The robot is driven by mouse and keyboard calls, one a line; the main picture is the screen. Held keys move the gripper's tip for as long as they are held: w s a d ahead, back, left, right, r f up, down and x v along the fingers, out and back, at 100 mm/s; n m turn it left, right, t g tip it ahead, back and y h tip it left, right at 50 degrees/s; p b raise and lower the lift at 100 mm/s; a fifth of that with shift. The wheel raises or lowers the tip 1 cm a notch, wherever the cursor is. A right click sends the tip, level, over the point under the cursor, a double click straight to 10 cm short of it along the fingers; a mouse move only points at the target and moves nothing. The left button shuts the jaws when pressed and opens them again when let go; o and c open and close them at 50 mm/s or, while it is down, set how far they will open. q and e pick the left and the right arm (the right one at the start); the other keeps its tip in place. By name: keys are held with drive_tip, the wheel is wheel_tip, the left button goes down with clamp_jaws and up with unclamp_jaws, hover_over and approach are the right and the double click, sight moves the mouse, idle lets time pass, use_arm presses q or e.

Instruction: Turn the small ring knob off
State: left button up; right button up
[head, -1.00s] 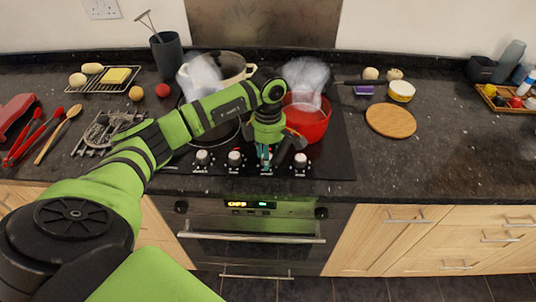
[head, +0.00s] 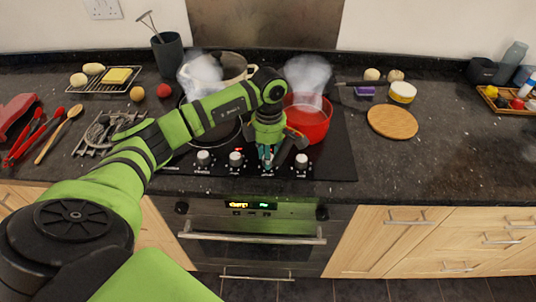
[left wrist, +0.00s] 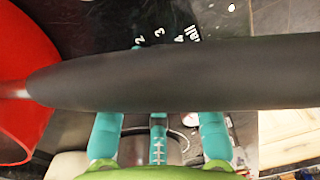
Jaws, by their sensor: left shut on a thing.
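A row of pale knobs runs along the front of the black hob. My left gripper (head: 267,158) points down over the third knob from the left and is shut on it. The gripper mostly hides that knob in the head view. In the left wrist view, the teal fingers (left wrist: 159,137) reach down around the small ring knob (left wrist: 180,134), of which a grey rim shows. White print with numbers and the end of the word "small" shows beside it. A dark pan handle (left wrist: 180,72) crosses in front of the fingers and hides part of them. My right gripper is out of view.
A red pot (head: 309,122) stands just behind the gripper and steams. A cream pot (head: 232,68) steams at the back left. Other knobs (head: 236,159) (head: 302,160) flank the gripper closely. The counter to the right, around the wooden board (head: 392,121), is mostly clear.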

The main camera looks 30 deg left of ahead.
use_arm(q)
drive_tip(key=shift+d+f, duration=0.15)
drive_tip(key=n+b, duration=0.1)
drive_tip(key=n, duration=0.2)
drive_tip(key=shift+b, duration=0.35)
drive_tip(key=shift+n+b, duration=0.7)
drive_tip(key=shift+n, duration=1.3)
drive_tip(key=o, duration=0.9)
drive_tip(key=shift+w, duration=0.1)
